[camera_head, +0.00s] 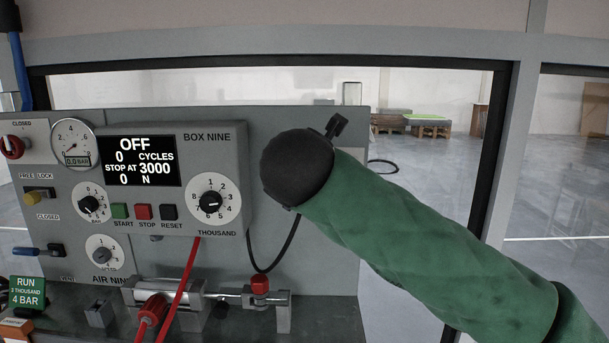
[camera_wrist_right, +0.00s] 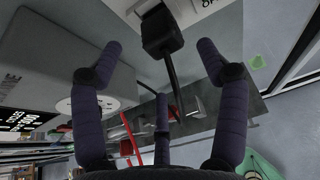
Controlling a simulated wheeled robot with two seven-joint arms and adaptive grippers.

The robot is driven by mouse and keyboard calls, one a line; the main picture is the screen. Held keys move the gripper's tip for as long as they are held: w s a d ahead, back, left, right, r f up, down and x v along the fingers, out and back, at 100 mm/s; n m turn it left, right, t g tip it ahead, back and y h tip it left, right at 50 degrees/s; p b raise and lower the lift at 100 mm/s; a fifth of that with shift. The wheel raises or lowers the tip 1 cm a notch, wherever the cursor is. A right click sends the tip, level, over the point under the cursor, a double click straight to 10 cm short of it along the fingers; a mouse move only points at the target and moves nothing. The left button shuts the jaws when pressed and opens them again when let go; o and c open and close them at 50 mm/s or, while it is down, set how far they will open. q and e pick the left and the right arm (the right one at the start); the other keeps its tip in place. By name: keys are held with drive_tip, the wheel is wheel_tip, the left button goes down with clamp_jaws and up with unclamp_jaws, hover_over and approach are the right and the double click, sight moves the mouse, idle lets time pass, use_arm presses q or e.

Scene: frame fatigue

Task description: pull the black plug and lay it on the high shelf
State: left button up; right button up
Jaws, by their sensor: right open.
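The black plug (camera_wrist_right: 162,36) is in the right wrist view, at a pale socket (camera_wrist_right: 182,10) at the top, with a black cable running down from it. My right gripper (camera_wrist_right: 160,49) is open, its dark fingers apart on either side of the plug and not visibly touching it. In the head view my green-sleeved right arm ends in a black rounded wrist (camera_head: 297,168) at the right edge of the test panel; it hides the plug and most of the gripper. A black cable (camera_head: 272,268) loops below it. I cannot make out the high shelf. My left gripper is not in view.
The grey control box (camera_head: 218,147) reads OFF and carries dials and buttons. Below it is a bench (camera_head: 335,322) with a cylinder rig (camera_head: 168,296) and red hoses (camera_head: 183,285). A frame post (camera_head: 500,150) stands at the right, partly behind my arm.

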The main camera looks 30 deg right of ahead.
drive_tip(key=p+x, duration=0.1)
drive_tip(key=x, duration=0.9)
drive_tip(key=shift+f, duration=0.1)
drive_tip(key=shift+a, duration=0.1)
drive_tip(key=c, duration=1.2)
drive_tip(key=o, duration=0.5)
drive_tip(key=shift+f, duration=0.15)
drive_tip(key=c, duration=0.6)
